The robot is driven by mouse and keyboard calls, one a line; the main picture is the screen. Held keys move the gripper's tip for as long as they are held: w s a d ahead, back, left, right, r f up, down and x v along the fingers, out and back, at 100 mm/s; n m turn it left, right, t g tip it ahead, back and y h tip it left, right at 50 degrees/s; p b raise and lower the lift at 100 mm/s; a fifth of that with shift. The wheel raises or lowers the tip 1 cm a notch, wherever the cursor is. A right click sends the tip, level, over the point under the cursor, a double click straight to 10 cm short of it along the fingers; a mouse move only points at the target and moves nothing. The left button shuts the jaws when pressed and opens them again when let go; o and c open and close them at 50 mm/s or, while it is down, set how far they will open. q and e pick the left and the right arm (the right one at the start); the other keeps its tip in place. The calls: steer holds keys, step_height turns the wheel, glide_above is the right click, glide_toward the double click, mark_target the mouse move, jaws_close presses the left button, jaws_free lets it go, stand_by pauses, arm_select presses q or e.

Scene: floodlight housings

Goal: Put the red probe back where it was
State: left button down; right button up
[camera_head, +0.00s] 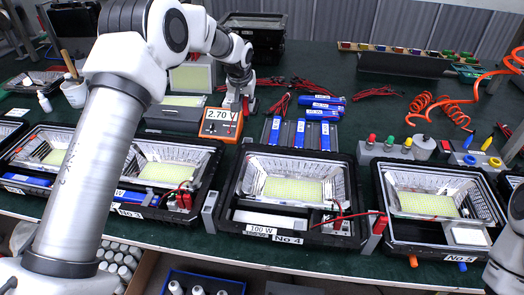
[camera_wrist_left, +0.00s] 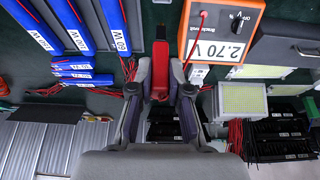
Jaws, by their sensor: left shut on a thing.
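My left gripper (camera_head: 245,103) is just right of the orange meter in the head view. In the left wrist view the two fingers of this gripper (camera_wrist_left: 160,100) are closed on the red probe (camera_wrist_left: 160,68), which stands out between them with a dark end. The orange meter (camera_head: 221,124) reads 2.70 V and also shows in the left wrist view (camera_wrist_left: 225,30), with a red lead plugged in. Another red piece (camera_head: 380,223) with a red lead sits at the right edge of the No 4 housing (camera_head: 230,205). My right gripper is out of view.
Blue battery packs (camera_head: 300,133) lie right of the meter, with red wire bundles (camera_head: 285,104) behind. More floodlight housings stand along the front, including one at the right (camera_head: 385,190). Colored knobs (camera_head: 408,144) are at the right.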

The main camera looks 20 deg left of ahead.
arm_select(q)
step_height(320, 180, down, 11)
steer(key=shift+s+a+r+p, duration=0.1)
steer(key=shift+p, duration=0.45)
steer(key=c, duration=1.1)
jaws_free()
steer(key=shift+r, duration=0.25)
steer(key=b+v, duration=0.1)
steer(key=v, duration=1)
steer(key=shift+s+r, duration=0.2)
steer(key=shift+r, duration=0.1)
